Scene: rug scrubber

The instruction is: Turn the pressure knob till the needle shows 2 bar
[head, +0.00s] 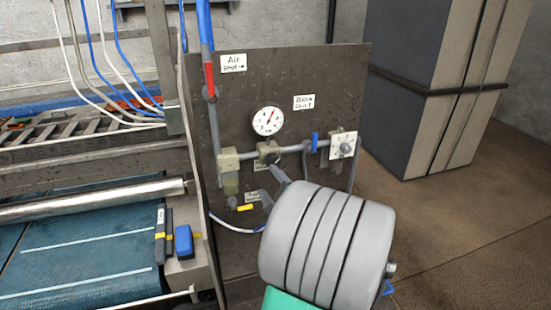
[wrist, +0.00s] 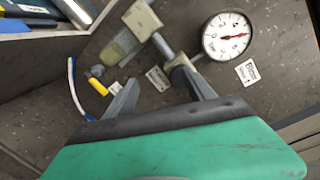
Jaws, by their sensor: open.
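The pressure gauge (head: 267,120) is a round white dial on the dark panel; its red needle points up and slightly right in the head view. In the wrist view the gauge (wrist: 227,36) shows the needle pointing right; the numbers are too small to read surely. The dark pressure knob (head: 271,158) is on the pipe fitting just below the gauge, partly hidden by a finger. It also shows in the wrist view (wrist: 179,62), close to the right finger's tip. My gripper (wrist: 158,88) is open and empty, its fingers apart; contact with the knob cannot be told.
A blue-handled valve (head: 315,142) and a white plate with a round grey dial (head: 344,146) are right of the knob. A filter bowl (head: 230,183) hangs left. Below lie a yellow part (head: 245,208) and a hose. The blue-belted conveyor (head: 80,255) stands left.

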